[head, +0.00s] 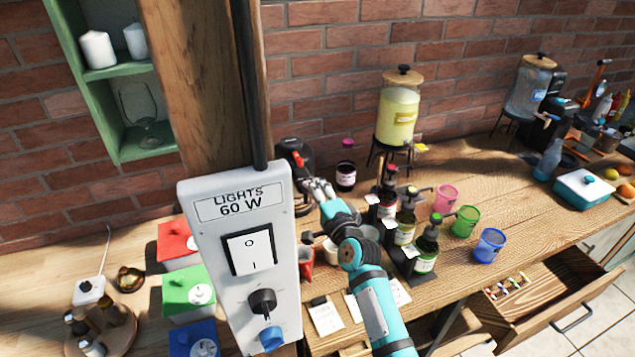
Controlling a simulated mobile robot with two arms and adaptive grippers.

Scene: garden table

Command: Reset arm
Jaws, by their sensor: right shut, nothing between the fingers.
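My right arm reaches up from the bottom of the head view, over the wooden table (505,190). Its right gripper (314,183) is shut and empty, at the far end of the arm. It points toward the back wall, close to a black appliance with a red part (296,165); I cannot tell whether they touch. A dark jar (345,176) stands just right of the gripper. My left gripper is not in view.
A light switch box (236,300) on a wooden post stands left of my arm. Pump bottles (427,247) stand close on its right, with pink, green and blue cups (489,245) beyond. A yellow drink dispenser (398,115) stands behind. An open drawer (545,290) juts out at lower right.

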